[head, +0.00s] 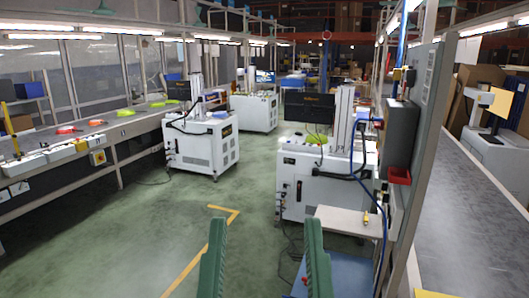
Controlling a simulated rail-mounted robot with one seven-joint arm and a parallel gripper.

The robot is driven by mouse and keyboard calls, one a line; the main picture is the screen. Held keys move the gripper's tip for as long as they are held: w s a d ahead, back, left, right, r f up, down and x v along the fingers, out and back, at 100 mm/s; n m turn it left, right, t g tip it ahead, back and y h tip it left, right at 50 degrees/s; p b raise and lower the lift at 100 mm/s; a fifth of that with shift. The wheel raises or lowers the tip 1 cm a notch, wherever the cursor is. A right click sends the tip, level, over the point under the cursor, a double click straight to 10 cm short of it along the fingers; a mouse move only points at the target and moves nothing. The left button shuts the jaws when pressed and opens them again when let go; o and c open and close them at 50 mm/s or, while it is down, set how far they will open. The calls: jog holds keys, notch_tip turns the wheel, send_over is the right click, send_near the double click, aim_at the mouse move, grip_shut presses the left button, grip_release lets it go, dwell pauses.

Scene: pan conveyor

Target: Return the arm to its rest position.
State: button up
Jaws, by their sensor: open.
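My gripper (266,228) shows at the bottom middle of the head view as two green ribbed fingers pointing up and away. The rest of my arm is out of the picture. Red-orange items (66,129) and bright green items (125,112), perhaps pans, lie on the conveyor (140,127) along the left wall. Another green item (316,139) sits on the white machine at right of centre. My gripper is well apart from all of them.
White wheeled machines (300,185) (202,150) (254,112) stand around the middle. A small table (347,222) and a post with control boxes (400,130) are close on the right. Beyond them is a grey belt (455,220). Open green floor (130,230) lies ahead and left.

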notch_tip(320, 180, up, 31)
jog(key=p, duration=2.8)
jog(key=shift+a, duration=0.2)
jog(key=shift+r, duration=0.1)
